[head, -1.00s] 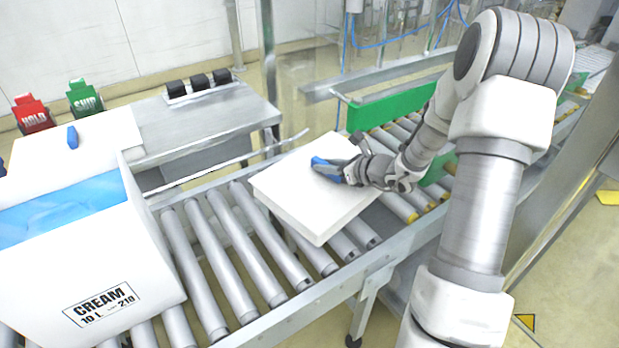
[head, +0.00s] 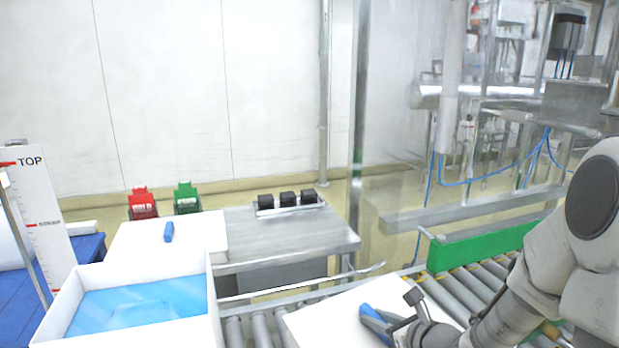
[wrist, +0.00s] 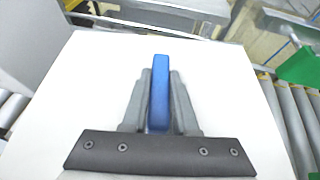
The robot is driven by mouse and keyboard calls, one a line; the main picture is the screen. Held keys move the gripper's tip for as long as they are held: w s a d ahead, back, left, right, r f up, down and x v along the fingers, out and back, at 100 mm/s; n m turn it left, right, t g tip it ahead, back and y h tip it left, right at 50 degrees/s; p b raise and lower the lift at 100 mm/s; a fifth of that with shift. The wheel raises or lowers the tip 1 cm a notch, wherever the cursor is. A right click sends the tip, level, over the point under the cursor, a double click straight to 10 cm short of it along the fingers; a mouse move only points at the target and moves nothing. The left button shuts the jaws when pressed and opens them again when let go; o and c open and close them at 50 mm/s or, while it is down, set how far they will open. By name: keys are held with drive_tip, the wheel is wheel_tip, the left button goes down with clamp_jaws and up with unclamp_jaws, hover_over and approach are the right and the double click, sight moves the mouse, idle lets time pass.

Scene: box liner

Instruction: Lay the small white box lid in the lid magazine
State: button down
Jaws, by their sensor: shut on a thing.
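The small white box lid (head: 338,309) is a flat white panel with a blue grip piece on its top. It lies flat at or just above the roller conveyor at the bottom of the head view; I cannot tell whether it touches the rollers. My gripper (head: 378,322) is shut on the blue grip. In the wrist view the lid (wrist: 85,90) fills most of the picture, and my gripper (wrist: 158,105) has its fingers on both sides of the blue grip (wrist: 160,85). I cannot pick out the lid magazine with certainty.
An open white box (head: 214,315) with blue film inside stands left of the lid. Behind it is a white panel (head: 195,232) with a blue piece. A steel table (head: 290,233) stands behind the conveyor. A green rail (head: 480,246) borders the rollers (head: 440,292) at right.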

wheel_tip(320, 180, up, 17)
drive_tip(key=w+m+h+p, duration=0.2)
drive_tip(key=p, duration=0.9)
drive_tip(key=shift+f+t, duration=0.15)
drive_tip(key=shift+t, duration=0.25)
drive_tip(key=shift+s+d+f, duration=0.1)
drive_tip(key=shift+d, duration=0.05)
